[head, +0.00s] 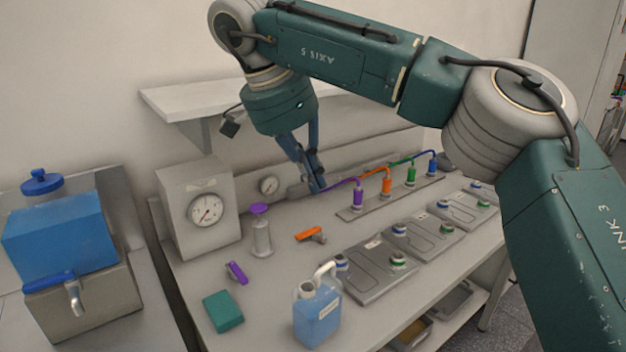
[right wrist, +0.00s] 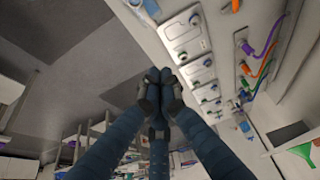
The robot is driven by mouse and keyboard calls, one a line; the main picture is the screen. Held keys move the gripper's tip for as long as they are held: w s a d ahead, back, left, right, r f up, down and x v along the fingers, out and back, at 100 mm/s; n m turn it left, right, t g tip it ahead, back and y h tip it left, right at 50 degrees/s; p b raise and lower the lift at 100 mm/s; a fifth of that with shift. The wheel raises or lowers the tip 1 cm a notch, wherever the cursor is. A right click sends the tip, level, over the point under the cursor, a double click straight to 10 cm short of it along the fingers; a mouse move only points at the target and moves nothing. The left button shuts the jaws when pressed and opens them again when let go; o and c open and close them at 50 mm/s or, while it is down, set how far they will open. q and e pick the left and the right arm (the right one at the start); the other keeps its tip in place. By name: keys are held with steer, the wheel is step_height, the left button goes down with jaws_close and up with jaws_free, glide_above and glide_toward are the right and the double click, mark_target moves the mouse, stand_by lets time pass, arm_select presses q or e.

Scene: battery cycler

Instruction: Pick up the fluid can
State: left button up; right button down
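The fluid can (head: 318,316) is a translucent jug holding blue liquid, with a white handle and a neck at its top left. It stands upright at the front edge of the bench in the head view. My left gripper is in neither view.
A gauge box (head: 199,209), a purple-topped bottle (head: 262,236), an orange-handled valve (head: 311,235) and a green block (head: 222,311) share the bench. Flat grey plates (head: 374,272) lie right of the can. A shelf (head: 190,98) overhangs the back. A blue container (head: 60,232) stands left.

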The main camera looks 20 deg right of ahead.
steer(key=c, duration=0.5)
jaws_free()
steer(key=shift+v, duration=6.1)
